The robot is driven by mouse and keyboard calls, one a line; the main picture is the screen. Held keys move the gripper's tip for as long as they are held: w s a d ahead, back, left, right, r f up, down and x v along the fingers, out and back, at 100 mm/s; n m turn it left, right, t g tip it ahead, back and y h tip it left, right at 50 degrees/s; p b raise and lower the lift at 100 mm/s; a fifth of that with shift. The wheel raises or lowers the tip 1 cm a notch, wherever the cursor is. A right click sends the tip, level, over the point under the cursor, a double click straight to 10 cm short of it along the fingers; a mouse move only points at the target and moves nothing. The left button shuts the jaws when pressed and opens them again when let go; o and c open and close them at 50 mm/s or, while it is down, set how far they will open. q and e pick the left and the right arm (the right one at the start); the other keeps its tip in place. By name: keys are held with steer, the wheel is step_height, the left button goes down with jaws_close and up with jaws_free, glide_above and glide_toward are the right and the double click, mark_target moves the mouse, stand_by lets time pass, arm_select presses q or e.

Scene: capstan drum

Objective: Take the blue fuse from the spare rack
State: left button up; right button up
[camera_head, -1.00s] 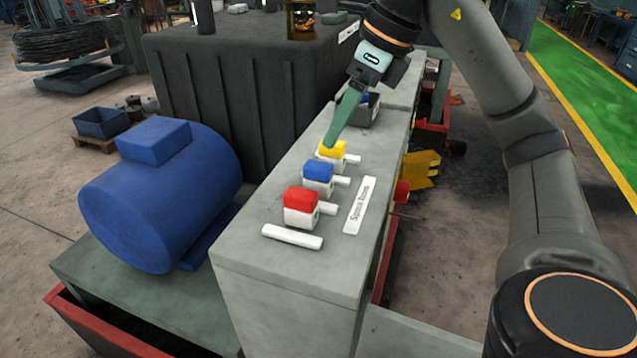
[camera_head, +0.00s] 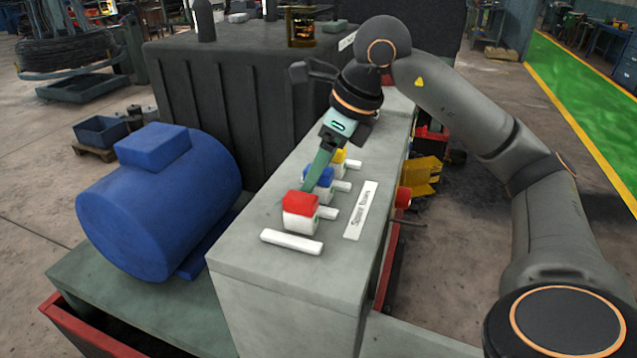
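The blue fuse (camera_head: 326,179) has a blue top and stands in the spare rack on the grey cabinet top, between the red fuse (camera_head: 300,204) and the yellow fuse (camera_head: 339,156). My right gripper (camera_head: 309,187) reaches down from behind, its green fingers in front of part of the blue fuse and close behind the red one. The fingers overlap in this view, so their gap and any contact are hidden. My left gripper is out of view.
A white label (camera_head: 361,210) lies right of the fuses and a white bar (camera_head: 292,242) lies in front. A blue motor (camera_head: 158,200) stands left and a dark ribbed housing (camera_head: 240,90) behind. The cabinet's front top (camera_head: 270,272) is clear.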

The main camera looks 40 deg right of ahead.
jaws_close()
stand_by(0.3)
steer(key=shift+r, duration=0.1)
